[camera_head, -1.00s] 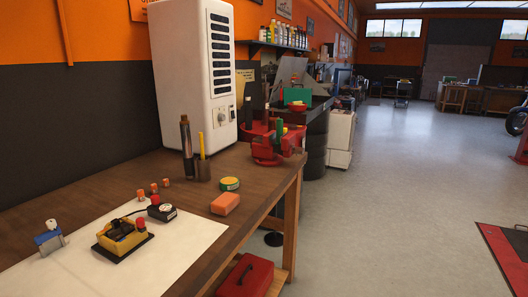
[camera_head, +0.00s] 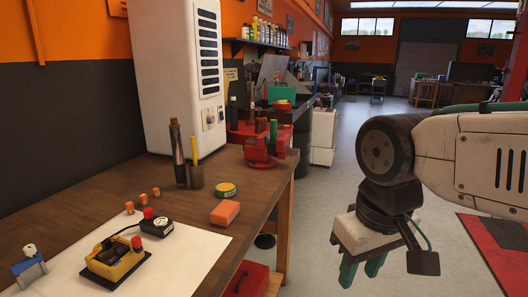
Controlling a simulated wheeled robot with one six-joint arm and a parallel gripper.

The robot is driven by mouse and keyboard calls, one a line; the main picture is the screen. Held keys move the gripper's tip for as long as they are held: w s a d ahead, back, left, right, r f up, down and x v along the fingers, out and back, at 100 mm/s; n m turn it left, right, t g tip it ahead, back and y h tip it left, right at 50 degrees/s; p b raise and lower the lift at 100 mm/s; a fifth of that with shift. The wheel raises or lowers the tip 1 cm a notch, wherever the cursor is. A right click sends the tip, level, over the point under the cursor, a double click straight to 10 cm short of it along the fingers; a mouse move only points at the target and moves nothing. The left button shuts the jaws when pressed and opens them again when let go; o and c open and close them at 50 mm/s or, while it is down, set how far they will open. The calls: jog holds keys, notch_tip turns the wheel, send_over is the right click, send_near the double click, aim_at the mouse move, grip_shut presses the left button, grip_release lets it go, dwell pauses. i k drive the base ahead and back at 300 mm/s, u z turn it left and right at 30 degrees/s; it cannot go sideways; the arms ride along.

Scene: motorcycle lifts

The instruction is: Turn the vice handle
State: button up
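A red vice (camera_head: 262,148) stands at the far right corner of the wooden workbench (camera_head: 95,187). A green upright piece (camera_head: 273,131) shows at its jaws. I cannot make out the vice handle clearly at this size. My gripper (camera_head: 361,272) hangs at the lower right, pointing down, with its two green fingers apart and nothing between them. It is in front of and to the right of the vice in the picture, clear of the bench edge.
A tall white cabinet (camera_head: 179,75), a dark cylinder (camera_head: 177,152), an orange block (camera_head: 225,212) and a yellow-green tin (camera_head: 226,189) are on the bench. A yellow device (camera_head: 115,260) lies on a white sheet. A red toolbox (camera_head: 247,281) is below. The floor right of the bench is open.

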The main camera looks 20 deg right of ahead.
aim_at(292, 152)
jog(key=z, duration=0.15)
jog(key=i, duration=0.9)
jog(key=z, duration=0.45)
